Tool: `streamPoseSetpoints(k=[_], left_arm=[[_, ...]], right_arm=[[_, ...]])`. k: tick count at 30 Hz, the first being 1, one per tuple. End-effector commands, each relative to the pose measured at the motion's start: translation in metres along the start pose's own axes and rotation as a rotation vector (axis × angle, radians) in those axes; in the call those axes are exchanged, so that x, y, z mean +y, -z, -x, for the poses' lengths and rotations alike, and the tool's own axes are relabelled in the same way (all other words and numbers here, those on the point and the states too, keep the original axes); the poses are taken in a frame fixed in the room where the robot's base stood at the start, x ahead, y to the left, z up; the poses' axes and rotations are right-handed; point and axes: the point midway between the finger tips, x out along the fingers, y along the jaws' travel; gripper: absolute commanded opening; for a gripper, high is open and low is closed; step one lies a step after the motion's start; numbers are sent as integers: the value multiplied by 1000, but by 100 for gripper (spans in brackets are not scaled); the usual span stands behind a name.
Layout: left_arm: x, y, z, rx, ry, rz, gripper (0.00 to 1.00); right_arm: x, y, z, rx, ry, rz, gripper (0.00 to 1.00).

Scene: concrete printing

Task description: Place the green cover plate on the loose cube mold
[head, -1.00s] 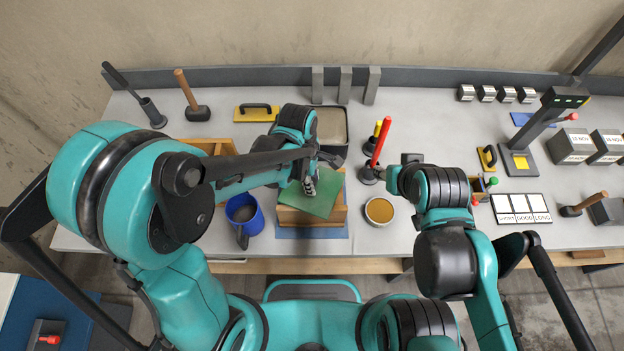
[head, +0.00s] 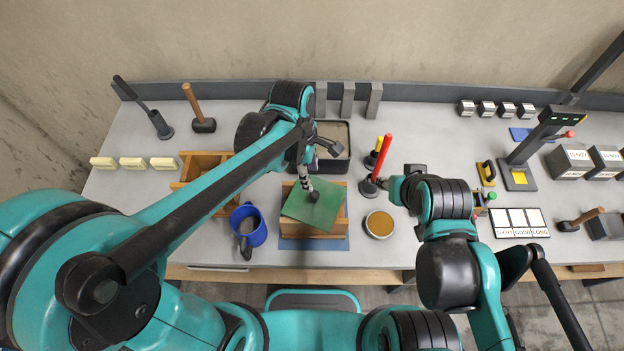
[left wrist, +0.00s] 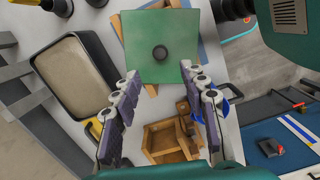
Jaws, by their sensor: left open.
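The green cover plate (head: 318,212) lies on top of the wooden cube mold (head: 342,226), turned askew to it, with mold edges showing at its sides. The plate (left wrist: 180,27) and its dark round knob (left wrist: 160,53) show clearly in the left wrist view. My left gripper (head: 304,176) is above the plate's far part, apart from the knob. Its fingers (left wrist: 160,85) are spread and empty. My right gripper (head: 388,183) is beside the red-handled rod; its fingers are too small to read.
The mold sits on a blue mat (head: 290,244). A blue mug (head: 249,225) stands left, a round tin (head: 379,224) right, a grey tray (head: 335,133) behind. The red rod (head: 382,158) stands upright close by. Another wooden mold (head: 190,168) is partly behind my left arm.

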Motion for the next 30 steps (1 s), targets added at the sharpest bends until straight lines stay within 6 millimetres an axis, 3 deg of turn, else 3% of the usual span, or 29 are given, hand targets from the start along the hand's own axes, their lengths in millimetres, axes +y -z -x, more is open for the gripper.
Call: streamPoseSetpoints(k=[8, 11, 17, 24, 30], left_arm=[[-1, 1, 12, 0, -4, -7, 43], [-5, 10, 19, 4, -37, -74, 43], [-30, 59, 50, 94, -217, -474, 43], [-68, 118, 73, 396, -360, -1047, 43], [-84, 140, 78, 585, -355, -1306, 43]], right_arm=[[0, 1, 2, 0, 0, 0, 40], [0, 1, 1, 0, 0, 0, 40], [0, 1, 2, 0, 0, 0, 40], [0, 1, 2, 0, 0, 0, 40], [0, 1, 2, 0, 0, 0, 40]])
